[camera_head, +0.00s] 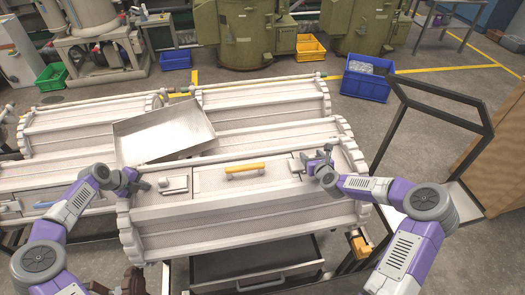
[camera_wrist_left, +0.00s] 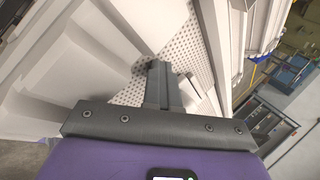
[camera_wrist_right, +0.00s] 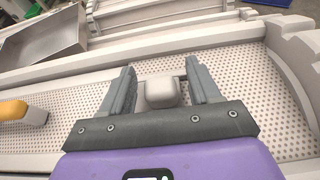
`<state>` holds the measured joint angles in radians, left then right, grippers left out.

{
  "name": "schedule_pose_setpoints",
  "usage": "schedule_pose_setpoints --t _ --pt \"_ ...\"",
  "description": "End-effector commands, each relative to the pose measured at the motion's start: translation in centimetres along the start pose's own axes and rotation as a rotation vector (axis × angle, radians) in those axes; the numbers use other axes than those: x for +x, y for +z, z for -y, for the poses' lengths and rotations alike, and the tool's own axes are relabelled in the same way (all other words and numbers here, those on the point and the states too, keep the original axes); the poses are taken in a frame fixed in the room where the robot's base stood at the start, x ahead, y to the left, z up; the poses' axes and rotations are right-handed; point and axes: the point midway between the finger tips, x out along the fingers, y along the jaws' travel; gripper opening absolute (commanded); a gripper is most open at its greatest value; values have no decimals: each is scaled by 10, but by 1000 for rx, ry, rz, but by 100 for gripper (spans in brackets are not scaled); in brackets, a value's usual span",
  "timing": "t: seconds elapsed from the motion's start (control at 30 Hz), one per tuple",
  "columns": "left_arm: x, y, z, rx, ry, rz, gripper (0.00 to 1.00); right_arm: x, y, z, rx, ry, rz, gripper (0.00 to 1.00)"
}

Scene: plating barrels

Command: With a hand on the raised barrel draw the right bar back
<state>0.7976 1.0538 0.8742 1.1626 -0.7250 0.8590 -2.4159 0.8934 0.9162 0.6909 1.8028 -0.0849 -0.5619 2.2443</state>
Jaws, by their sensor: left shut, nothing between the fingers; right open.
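The raised barrel (camera_head: 250,212) is a long white perforated drum with toothed end rings, lying across the middle of the head view. Its lid carries a yellow handle (camera_head: 245,170), whose end also shows in the right wrist view (camera_wrist_right: 22,113). The left bar (camera_head: 175,184) lies left of the handle. My left gripper (camera_head: 137,183) is shut and empty at the barrel's left end, over perforated wall in the left wrist view (camera_wrist_left: 157,72); contact is unclear. My right gripper (camera_head: 317,163) is open, with its fingers on either side of the right bar's pale knob (camera_wrist_right: 162,92).
An empty metal tray (camera_head: 165,136) rests tilted on the barrels behind. Other white barrels (camera_head: 262,100) lie beyond and to the left. A dark open drawer (camera_head: 258,268) is below the raised barrel. A black frame (camera_head: 440,110) stands at the right.

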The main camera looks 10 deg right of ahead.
Motion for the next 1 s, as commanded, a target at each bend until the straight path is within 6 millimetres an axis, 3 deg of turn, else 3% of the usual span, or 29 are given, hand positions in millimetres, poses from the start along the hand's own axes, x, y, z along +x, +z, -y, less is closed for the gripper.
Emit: schedule_pose_setpoints --t 0.03,0.47,0.87,1.0 --pt "10 -5 -10 -2 20 -19 0 5 -1 0 0 1 1 62" --pt "10 -5 -10 -2 20 -19 0 12 -1 0 -1 1 0 62" --pt "10 -5 -11 -2 20 -19 0 12 -1 0 -1 1 0 0" --pt "10 -5 -11 -2 20 -19 0 12 -1 0 -1 0 0 0"
